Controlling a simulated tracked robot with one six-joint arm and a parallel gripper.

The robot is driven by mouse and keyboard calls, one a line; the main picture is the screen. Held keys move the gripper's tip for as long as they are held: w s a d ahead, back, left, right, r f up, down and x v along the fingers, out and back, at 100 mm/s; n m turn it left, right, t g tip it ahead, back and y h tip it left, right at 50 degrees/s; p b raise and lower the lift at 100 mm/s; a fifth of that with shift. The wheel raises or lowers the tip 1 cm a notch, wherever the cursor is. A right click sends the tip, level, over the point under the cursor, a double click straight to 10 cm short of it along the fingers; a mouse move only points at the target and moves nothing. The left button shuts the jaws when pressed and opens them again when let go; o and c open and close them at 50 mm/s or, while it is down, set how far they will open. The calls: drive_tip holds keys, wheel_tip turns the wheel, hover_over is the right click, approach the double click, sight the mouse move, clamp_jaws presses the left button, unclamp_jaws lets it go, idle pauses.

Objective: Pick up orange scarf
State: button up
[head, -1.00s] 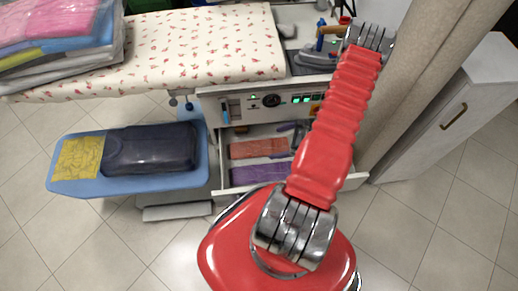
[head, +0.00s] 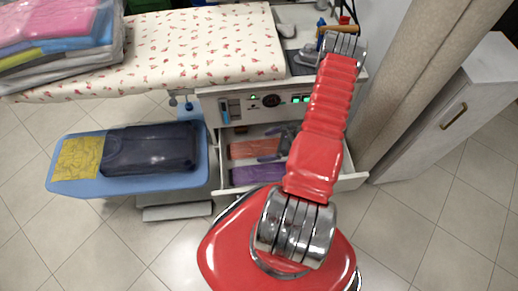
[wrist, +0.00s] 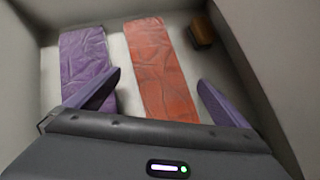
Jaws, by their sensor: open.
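The orange scarf (wrist: 158,65) lies flat as a folded strip on the pale floor of an open drawer. It also shows in the head view (head: 243,150), its right part hidden by my gripper and arm. My gripper (wrist: 160,77) is open and empty over the drawer. In the wrist view the scarf runs between its two purple fingers, nearer the left one. The near end of the scarf is hidden behind the gripper body. I cannot tell the height of the fingertips above the scarf.
A purple scarf (wrist: 85,58) lies parallel beside the orange one, partly behind the left finger. A small brown block (wrist: 202,31) sits by the drawer's far wall. Drawer walls close in on the sides. An ironing board (head: 200,45) is above left.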

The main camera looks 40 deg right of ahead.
sight(260, 148)
drive_tip(key=shift+x, duration=1.6)
drive_tip(key=shift+s, duration=0.1)
drive_tip(key=c, duration=1)
